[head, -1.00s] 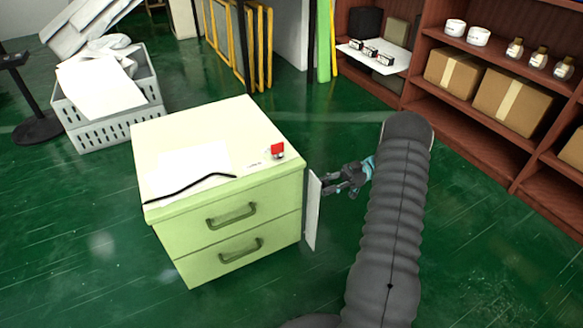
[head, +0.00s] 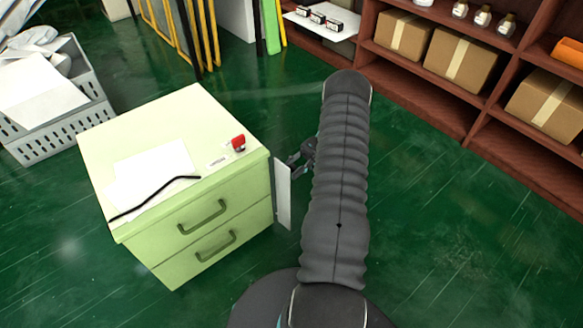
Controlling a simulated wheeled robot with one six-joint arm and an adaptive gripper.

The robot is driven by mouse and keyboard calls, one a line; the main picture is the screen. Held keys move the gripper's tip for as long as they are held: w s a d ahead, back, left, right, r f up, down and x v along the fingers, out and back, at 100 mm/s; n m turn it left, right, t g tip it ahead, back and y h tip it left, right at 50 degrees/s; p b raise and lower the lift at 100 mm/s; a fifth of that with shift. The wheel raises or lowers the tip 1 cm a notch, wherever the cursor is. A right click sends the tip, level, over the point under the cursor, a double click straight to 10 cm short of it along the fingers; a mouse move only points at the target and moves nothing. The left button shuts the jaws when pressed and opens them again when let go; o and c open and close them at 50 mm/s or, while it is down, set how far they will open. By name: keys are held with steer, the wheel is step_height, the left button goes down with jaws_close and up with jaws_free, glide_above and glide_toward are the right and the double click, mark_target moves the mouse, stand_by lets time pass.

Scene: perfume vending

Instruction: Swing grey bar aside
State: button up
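A pale grey, flat upright bar (head: 283,193) stands along the front right edge of the light green drawer cabinet (head: 238,189). It sticks out to the right of the drawer fronts. My gripper (head: 293,158) is at the upper end of the bar, on its right side. I cannot tell whether it touches the bar. The gripper is small, dark and partly hidden behind my arm, so its opening does not show clearly. Both drawers look shut.
A red item (head: 238,143), a paper sheet (head: 165,168) and a black cable (head: 150,197) lie on the cabinet top. A grey crate (head: 55,135) stands left. Brown shelves (head: 470,100) with boxes stand right. Green floor is open between the cabinet and shelves.

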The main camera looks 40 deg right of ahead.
steer(key=o, duration=0.4)
steer(key=shift+w+a, duration=0.15)
